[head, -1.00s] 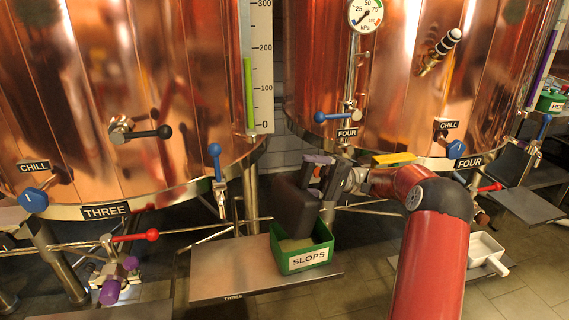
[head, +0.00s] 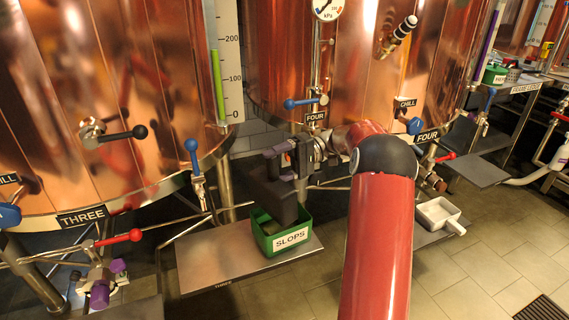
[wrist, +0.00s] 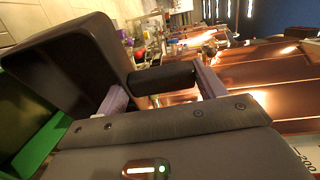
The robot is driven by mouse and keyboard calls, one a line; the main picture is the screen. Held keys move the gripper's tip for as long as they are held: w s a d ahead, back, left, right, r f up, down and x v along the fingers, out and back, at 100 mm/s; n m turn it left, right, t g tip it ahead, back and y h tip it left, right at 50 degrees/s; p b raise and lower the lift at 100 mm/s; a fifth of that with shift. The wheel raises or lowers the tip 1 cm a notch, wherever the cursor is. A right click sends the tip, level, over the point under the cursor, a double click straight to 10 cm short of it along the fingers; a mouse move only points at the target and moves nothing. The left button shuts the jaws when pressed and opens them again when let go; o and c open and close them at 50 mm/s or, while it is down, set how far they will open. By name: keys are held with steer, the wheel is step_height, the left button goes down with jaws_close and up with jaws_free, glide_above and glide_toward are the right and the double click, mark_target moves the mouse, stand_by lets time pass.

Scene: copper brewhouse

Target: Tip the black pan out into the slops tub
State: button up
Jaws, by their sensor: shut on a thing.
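The black pan (head: 284,208) is steeply tilted, on its edge, over the green slops tub (head: 264,240), its lower part at or inside the tub's opening. I cannot tell whether they touch. In the wrist view the dark pan (wrist: 75,60) fills the upper left, with the green tub (wrist: 42,148) behind and below it. My gripper (head: 290,160) is shut on the pan's black handle (wrist: 170,77), with a finger on each side. The pan's inside and most of the tub's inside are hidden.
The tub stands on the metal shelf (head: 205,262) marked THREE. A white pan (head: 437,212) sits on a shelf to the right. Copper vessels rise behind, with a blue-handled valve (head: 193,158) left of the tub and a red lever (head: 122,238) further left.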

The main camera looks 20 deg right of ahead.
mark_target(269, 165)
steer(key=a+h, duration=0.1)
steer(key=a, duration=0.1)
steer(key=s+a+r+h, duration=0.1)
steer(key=shift+h, duration=0.3)
steer(key=s+a+f+n+t+h+b, duration=0.1)
steer(key=a+f+t+h+b, duration=0.3)
steer(key=h+b, duration=0.9)
steer(key=shift+s+a+f+n+h+b, duration=0.35)
steer(key=shift+s+a+f, duration=0.25)
steer(key=shift+a+f, duration=1.5)
steer(key=shift+d+f, duration=0.35)
steer(key=shift+d, duration=0.1)
